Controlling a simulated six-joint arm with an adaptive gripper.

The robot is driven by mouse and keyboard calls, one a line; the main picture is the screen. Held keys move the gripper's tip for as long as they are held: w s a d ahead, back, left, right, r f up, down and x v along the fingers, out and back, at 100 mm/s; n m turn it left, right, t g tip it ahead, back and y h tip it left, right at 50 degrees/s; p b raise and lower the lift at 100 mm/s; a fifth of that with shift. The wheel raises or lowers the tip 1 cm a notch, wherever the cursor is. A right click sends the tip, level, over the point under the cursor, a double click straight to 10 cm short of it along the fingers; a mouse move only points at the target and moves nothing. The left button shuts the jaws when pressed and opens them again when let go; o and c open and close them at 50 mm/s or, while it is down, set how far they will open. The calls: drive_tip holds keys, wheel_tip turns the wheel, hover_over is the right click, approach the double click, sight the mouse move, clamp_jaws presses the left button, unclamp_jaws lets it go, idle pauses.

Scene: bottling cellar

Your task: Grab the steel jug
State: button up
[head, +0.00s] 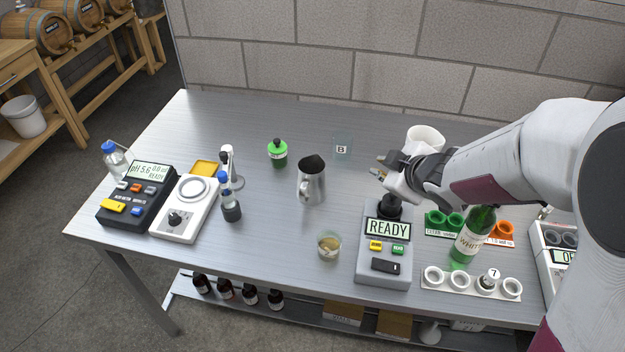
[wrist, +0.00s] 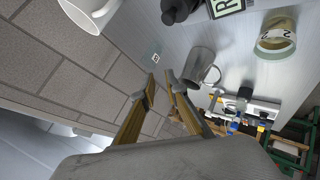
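The steel jug (head: 316,186) stands upright near the middle of the metal table in the head view, its handle toward the lower left. In the wrist view the jug (wrist: 200,66) is just right of the fingertips, handle to the right. My gripper (head: 379,171) is to the right of the jug in the head view, above the table and apart from it. In the wrist view its two fingers (wrist: 160,75) are apart with an empty gap between them; they hold nothing.
A clear glass marked B (head: 342,147) stands behind the jug to its right. A READY instrument (head: 385,255) and a white container (head: 425,134) are near my arm. Bare table surrounds the jug.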

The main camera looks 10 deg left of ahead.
drive_tip(key=a+f+n+g+y, duration=0.1)
drive_tip(key=a+f+n+y, duration=0.15)
drive_tip(key=a+f, duration=0.3)
drive_tip(key=n+g+y, duration=0.2)
drive_tip(key=n+g, duration=0.1)
approach(304, 200)
drive_tip(key=x, duration=0.3)
drive_tip(key=shift+d+f, duration=0.2)
drive_tip(key=shift+w, duration=0.1)
drive_tip(key=shift+x, duration=1.3)
drive_tip(key=shift+x, duration=2.6)
drive_tip(key=shift+w+r, duration=0.1)
drive_tip(key=shift+w, duration=0.05)
